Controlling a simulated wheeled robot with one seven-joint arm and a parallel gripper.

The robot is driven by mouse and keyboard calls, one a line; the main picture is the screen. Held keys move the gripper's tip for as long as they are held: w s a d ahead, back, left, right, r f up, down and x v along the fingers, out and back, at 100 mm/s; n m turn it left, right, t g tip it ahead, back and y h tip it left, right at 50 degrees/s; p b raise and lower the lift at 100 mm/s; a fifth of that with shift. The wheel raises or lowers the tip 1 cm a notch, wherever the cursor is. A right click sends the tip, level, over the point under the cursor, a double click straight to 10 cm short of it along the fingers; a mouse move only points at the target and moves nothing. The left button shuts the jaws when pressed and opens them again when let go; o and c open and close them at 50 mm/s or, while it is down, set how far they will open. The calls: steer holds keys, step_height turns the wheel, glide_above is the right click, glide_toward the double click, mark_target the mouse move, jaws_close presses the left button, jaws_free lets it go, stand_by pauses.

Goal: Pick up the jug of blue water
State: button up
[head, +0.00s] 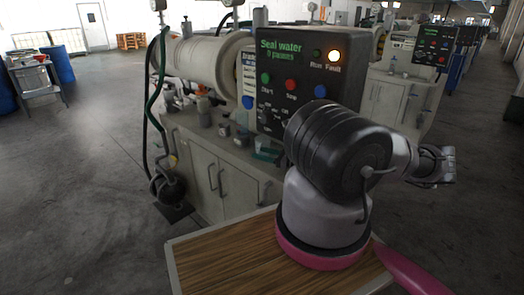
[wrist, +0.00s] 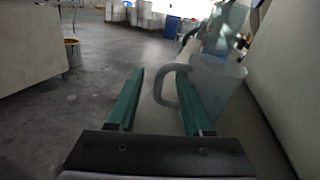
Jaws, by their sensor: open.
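My gripper (wrist: 160,74) shows in the wrist view with its two green fingers spread apart and nothing clamped between them. A pale grey-blue, see-through jug (wrist: 215,85) stands upright just beyond the right finger. Its loop handle (wrist: 158,88) points left into the gap between the fingers. The right finger overlaps the handle and the jug's side in the picture; I cannot tell whether they touch. The jug's lower part is partly hidden by that finger. In the head view my own arm blocks much of the bench, and I cannot make out the jug surely.
The jug stands on a narrow grey bench top (wrist: 265,150) beside a pale wall or housing. A control panel (head: 300,80) rises above the grey cabinets (head: 225,185) in the head view. A wood-grain top (head: 225,260) lies in front. Open floor (head: 90,180) spreads to the left.

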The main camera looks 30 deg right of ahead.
steer(key=shift+w+a, duration=0.3)
steer(key=shift+w, duration=0.15)
jaws_close()
stand_by(1.1)
